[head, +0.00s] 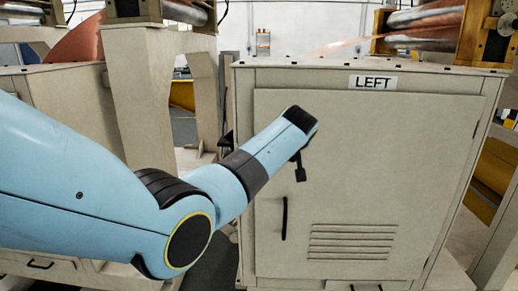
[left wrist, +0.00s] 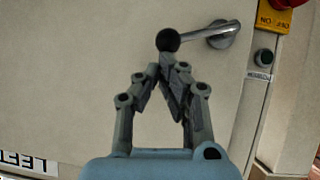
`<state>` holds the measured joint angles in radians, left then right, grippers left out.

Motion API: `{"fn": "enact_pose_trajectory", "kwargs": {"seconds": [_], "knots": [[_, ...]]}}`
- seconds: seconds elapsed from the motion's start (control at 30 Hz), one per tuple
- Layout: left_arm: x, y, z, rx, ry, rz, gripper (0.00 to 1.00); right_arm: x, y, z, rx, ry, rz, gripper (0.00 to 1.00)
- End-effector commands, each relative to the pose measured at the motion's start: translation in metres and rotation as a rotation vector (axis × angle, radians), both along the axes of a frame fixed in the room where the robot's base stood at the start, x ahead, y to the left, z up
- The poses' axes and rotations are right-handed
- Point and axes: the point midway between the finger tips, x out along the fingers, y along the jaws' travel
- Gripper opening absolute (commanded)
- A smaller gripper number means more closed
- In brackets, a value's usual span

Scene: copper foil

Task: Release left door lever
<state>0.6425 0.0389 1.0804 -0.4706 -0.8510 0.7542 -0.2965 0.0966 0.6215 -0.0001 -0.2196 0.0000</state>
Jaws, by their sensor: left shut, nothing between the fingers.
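The door lever (left wrist: 222,36) is a silver bar with a black ball knob (left wrist: 167,40) at its end, mounted on the pale left door (left wrist: 60,70). My left gripper (left wrist: 167,62) is shut and empty, its fingertips just below the knob in the left wrist view; I cannot tell whether they touch it. In the head view my left arm reaches across the door (head: 390,150), marked by a LEFT sign (head: 373,83). I cannot make out the lever there; the arm covers part of the door. My right gripper is not in view.
A black vertical handle (head: 284,218) and vent slots (head: 352,241) are lower on the door. Rollers with copper foil (head: 430,25) stand above the cabinet.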

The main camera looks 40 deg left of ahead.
Motion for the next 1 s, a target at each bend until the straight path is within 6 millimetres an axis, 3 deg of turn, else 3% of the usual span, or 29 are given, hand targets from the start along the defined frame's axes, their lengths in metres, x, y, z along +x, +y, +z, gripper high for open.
{"fn": "enact_pose_trajectory", "kwargs": {"seconds": [0.1,0.4,1.0], "knots": [[0.003,-0.007,-0.014,0.079,0.054,-0.001,0.00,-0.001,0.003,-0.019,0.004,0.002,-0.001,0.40],[0.008,-0.013,-0.028,0.203,0.127,0.001,0.00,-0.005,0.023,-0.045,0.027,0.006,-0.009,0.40],[0.010,-0.017,-0.032,0.198,0.125,0.000,0.00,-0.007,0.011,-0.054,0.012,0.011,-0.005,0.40]]}}
